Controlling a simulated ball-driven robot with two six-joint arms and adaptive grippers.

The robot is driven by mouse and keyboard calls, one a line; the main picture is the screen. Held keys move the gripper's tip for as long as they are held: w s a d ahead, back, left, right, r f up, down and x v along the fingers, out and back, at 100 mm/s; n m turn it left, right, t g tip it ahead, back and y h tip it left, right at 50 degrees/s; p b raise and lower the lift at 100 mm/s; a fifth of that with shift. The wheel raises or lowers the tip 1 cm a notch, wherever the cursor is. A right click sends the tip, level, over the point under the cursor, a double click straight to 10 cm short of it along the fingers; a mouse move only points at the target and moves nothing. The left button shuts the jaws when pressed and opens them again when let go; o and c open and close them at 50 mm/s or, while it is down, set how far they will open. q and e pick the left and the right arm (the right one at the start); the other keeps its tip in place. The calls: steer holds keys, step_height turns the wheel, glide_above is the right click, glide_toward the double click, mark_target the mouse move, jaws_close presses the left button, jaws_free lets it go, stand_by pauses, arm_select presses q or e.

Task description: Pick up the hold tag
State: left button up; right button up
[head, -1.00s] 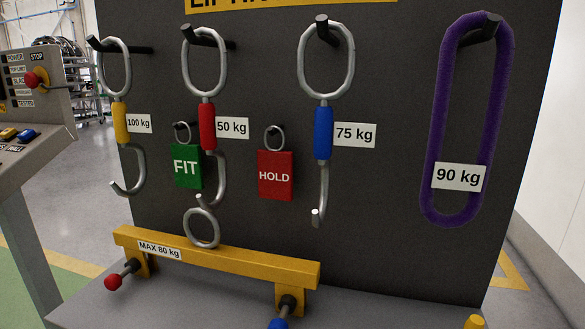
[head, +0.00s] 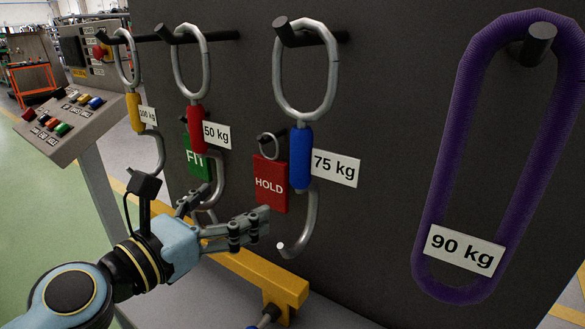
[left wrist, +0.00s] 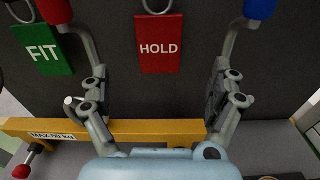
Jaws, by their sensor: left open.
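The red hold tag (head: 269,184) hangs by a ring from a peg on the dark board, just left of the blue 75 kg hook (head: 300,158). In the left wrist view the hold tag (left wrist: 160,44) hangs ahead, between and beyond the open fingers. My left gripper (head: 252,222) is open and empty, a little below the tag in the head view; it also shows in the left wrist view (left wrist: 155,95). I see no contact between fingers and tag. My right gripper is not in view.
The green FIT tag (head: 197,160) and red 50 kg hook (head: 196,128) hang to the left. The yellow beam (head: 262,275) runs below. The purple 90 kg sling (head: 450,200) hangs at right. A button console (head: 62,122) stands at far left.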

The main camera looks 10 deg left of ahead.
mark_target(268, 169)
arm_select(q)
steer(key=shift+n, duration=0.3)
steer(key=w, duration=0.1)
steer(key=w+d+r, duration=0.1)
steer(key=w, duration=0.1)
steer(key=w+d+r, duration=0.1)
steer(key=w, duration=0.1)
steer(key=shift+w+d, duration=0.15)
steer(key=shift+w, duration=0.2)
steer(key=x, duration=0.4)
steer(key=shift+w+f, duration=0.1)
steer(key=shift+w, duration=0.35)
steer(key=c, duration=1.3)
steer(key=shift+o, duration=0.2)
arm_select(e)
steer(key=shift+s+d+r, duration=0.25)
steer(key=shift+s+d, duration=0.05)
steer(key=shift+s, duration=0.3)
